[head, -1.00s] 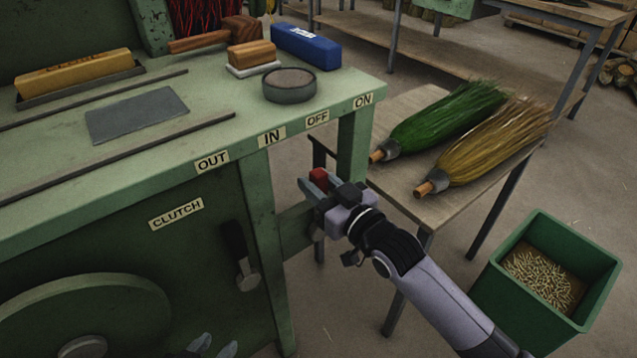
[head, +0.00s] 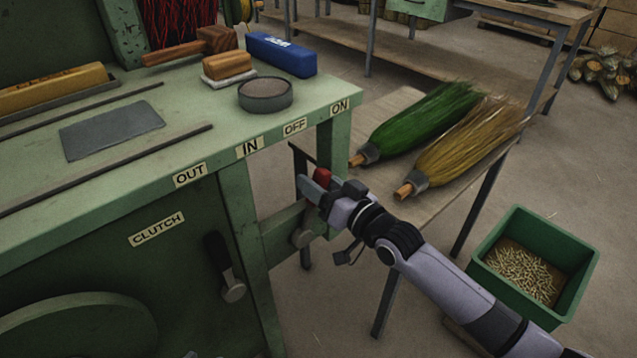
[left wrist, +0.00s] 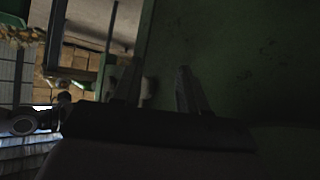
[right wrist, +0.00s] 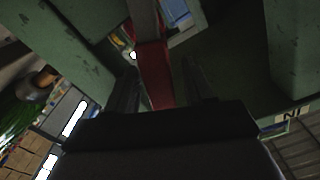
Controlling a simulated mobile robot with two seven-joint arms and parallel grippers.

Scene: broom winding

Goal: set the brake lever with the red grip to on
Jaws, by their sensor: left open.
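The brake lever's red grip (head: 322,177) is below the bench edge, between the OFF label (head: 294,127) and the ON label (head: 339,106), nearer ON. The lever leans up to the right from its round pivot (head: 303,237). My right gripper (head: 318,186) is around the grip. In the right wrist view the red grip (right wrist: 155,75) stands between the fingers of my right gripper (right wrist: 162,88), with a gap visible on its right side. My left gripper (left wrist: 157,88) is open and empty beside a dark green panel, and is nearly out of the head view.
The black-handled clutch lever (head: 217,255) hangs on the green bench front, left of the brake. A low table (head: 405,105) with a green broom and a straw broom stands behind my right arm. A green bin (head: 480,268) stands on the floor at right.

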